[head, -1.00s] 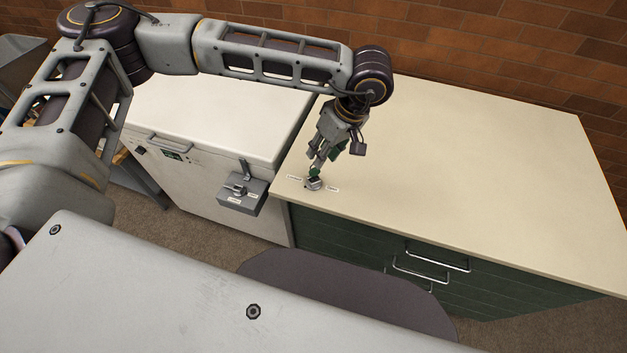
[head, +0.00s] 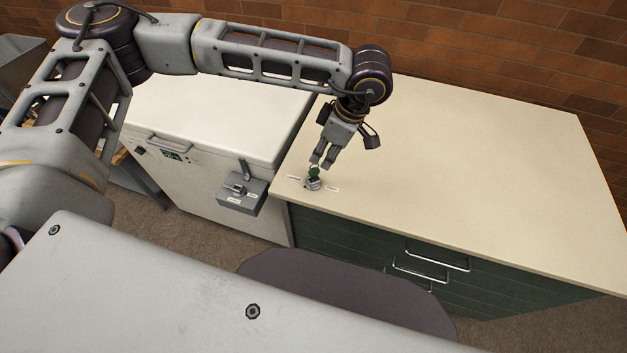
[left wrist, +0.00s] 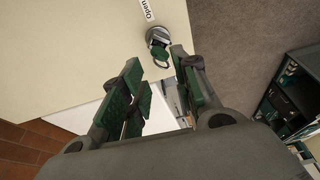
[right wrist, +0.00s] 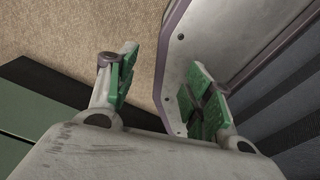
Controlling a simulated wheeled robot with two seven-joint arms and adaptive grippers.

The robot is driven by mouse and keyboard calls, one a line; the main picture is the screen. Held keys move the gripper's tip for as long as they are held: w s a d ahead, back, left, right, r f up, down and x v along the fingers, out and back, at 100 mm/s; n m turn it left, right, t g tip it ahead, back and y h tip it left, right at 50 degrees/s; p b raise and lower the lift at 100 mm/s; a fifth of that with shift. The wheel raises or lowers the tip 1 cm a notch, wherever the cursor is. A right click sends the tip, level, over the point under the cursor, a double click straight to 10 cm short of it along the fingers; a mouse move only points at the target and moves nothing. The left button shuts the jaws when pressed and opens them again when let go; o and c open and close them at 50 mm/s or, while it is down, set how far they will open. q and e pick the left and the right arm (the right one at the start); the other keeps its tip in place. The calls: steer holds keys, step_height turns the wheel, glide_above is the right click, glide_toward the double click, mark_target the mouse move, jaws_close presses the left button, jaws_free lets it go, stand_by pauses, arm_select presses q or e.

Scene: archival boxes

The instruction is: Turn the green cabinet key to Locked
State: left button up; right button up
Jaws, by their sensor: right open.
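The green key (head: 313,172) stands in a round metal lock (head: 313,184) on the cream cabinet top near its front left corner. My left gripper (head: 322,162) is just above and behind the key, pointing down at it. In the left wrist view the green key (left wrist: 160,53) lies just beyond the fingertips, with a gap between the fingers; it is not gripped. A label reading Open (left wrist: 148,10) sits beside the lock; the left label (head: 295,177) is too small to read. My right gripper (right wrist: 165,70) is open and empty, away from the cabinet.
A white chest (head: 215,115) with a grey latch box (head: 242,195) stands left of the green cabinet (head: 345,240). A brick wall (head: 480,45) runs behind. The cabinet top right of the lock is clear. A dark rounded shape lies below the cabinet front.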

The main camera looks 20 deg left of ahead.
mark_target(316, 168)
step_height(316, 168, up, 6)
steer(key=p, duration=0.6)
arm_select(q)
steer(key=shift+w+a+f+n+g+h+b, duration=0.15)
steer(key=shift+a+f+n+g+b, duration=0.25)
steer(key=shift+f+n+b, duration=0.8)
steer(key=shift+w+a+f+n+g+h+b, duration=0.1)
steer(key=shift+w+a+f+n+g+b, duration=0.45)
steer(key=shift+n, duration=1.3)
steer(key=shift+s+a+f+n+g+h+b, duration=0.15)
steer(key=shift+s+f+n+g+b, duration=0.15)
steer(key=shift+f+n, duration=1.1)
steer(key=shift+a+f+b, duration=0.1)
steer(key=shift+f+b, duration=0.45)
arm_select(e)
steer(key=shift+s+a+f, duration=0.1)
steer(key=shift+a+f, duration=0.05)
steer(key=shift+f, duration=1.15)
steer(key=shift+s+a+f, duration=0.1)
steer(key=shift+f, duration=1.2)
